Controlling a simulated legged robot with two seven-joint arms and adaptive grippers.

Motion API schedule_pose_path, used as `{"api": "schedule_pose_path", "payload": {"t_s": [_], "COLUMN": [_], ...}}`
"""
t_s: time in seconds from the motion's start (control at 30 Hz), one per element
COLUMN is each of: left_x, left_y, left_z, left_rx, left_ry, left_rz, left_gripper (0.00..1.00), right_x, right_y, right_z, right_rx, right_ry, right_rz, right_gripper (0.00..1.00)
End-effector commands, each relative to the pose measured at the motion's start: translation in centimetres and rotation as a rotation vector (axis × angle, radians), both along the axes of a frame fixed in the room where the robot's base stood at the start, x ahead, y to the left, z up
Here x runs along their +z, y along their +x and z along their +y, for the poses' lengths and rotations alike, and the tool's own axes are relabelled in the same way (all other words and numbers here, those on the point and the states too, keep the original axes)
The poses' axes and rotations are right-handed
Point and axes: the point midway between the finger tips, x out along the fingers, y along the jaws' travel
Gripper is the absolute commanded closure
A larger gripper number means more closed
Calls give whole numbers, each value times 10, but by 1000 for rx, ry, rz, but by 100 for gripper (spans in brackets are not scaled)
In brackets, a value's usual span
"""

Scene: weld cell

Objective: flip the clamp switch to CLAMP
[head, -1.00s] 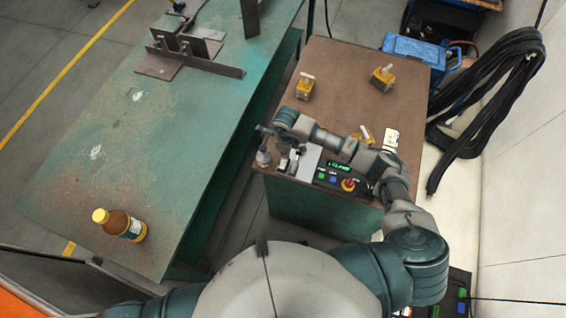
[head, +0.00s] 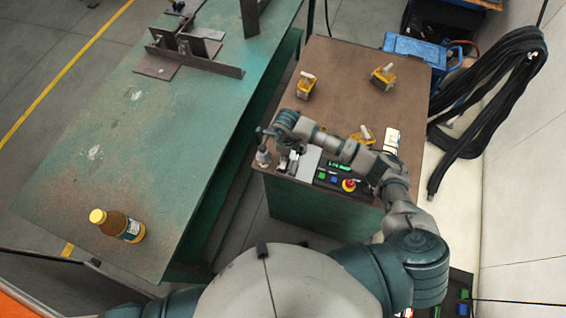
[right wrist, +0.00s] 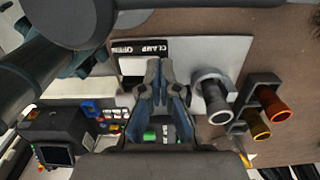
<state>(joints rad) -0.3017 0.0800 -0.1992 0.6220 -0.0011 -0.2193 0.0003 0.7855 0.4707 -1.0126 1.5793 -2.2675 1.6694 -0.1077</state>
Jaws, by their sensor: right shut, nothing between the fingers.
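The switch plate (right wrist: 215,55) is a pale panel on the brown cart top, with a black label (right wrist: 140,47) on which CLAMP can be read. My right gripper (right wrist: 160,68) is shut and empty, with its fingertips over the plate just below the label. The switch lever cannot be made out; the fingers may hide it. In the head view my right gripper (head: 288,165) points down at the near left corner of the cart, beside the light plate (head: 308,161). Whether the fingertips touch anything cannot be told. My left gripper is not in view.
A control box (head: 332,178) with a green display and red stop button (head: 348,185) stands right of the plate. A grey cylinder (right wrist: 214,97) stands close beside the fingers. Yellow-based items (head: 305,86) stand on the cart (head: 340,70).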

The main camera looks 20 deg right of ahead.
Motion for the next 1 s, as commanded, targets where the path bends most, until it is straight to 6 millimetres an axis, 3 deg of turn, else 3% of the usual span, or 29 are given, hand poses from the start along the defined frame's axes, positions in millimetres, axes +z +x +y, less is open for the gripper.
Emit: {"api": "schedule_pose_path", "payload": {"t_s": [0.37,1.0], "left_x": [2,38], "left_y": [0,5], "left_z": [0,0], "left_rx": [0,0], "left_ry": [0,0], "left_rz": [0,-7], "left_gripper": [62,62], "right_x": [2,58], "right_y": [0,0], "right_z": [0,0], "right_rx": [0,0], "right_ry": [-1,0], "right_rz": [-1,0], "right_gripper": [100,100]}}
